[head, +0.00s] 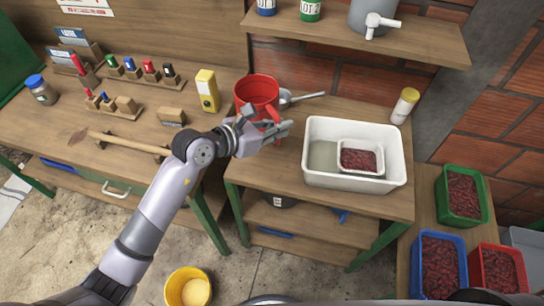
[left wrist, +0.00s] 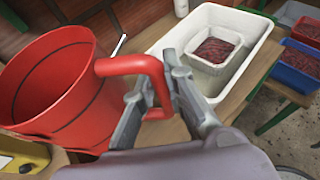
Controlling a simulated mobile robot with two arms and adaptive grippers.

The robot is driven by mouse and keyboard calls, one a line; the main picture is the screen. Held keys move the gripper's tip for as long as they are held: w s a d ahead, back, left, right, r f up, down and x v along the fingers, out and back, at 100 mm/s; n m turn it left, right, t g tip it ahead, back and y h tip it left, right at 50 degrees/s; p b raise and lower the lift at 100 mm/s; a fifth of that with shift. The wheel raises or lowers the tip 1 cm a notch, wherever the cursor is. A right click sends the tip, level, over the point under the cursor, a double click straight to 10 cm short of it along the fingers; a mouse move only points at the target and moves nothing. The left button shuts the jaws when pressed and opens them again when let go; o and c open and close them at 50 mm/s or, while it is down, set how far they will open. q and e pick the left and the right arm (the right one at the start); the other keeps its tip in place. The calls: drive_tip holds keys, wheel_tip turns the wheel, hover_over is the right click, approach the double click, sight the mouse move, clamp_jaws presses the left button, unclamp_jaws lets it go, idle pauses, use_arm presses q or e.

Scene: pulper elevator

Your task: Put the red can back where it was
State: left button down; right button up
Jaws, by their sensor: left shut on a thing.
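The red can (head: 256,91) is an open-topped red vessel with a loop handle. It is at the back left of the right-hand wooden table in the head view, and I cannot tell whether it touches the table top. In the left wrist view the can (left wrist: 48,85) fills the left side, with its red handle (left wrist: 135,66) reaching between my fingers. My left gripper (head: 284,130) is shut on that handle, and its fingers also show in the left wrist view (left wrist: 160,105). My right gripper is in neither view.
A white tub (head: 312,172) with a small tray of dark red pieces (head: 359,157) stands right of the can. A metal scoop (head: 303,98) lies behind. A yellow-capped bottle (head: 405,105) stands at the right. A yellow box (head: 206,90) is left. A shelf (head: 350,38) overhangs the back.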

use_arm(q)
drive_tip(key=shift+f+b, duration=0.6)
drive_tip(key=shift+f, duration=6.9)
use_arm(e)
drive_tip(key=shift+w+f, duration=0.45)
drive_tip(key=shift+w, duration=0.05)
use_arm(q)
drive_tip(key=shift+f, duration=0.2)
drive_tip(key=c, duration=1.6)
unclamp_jaws()
drive_tip(key=shift+c, duration=0.2)
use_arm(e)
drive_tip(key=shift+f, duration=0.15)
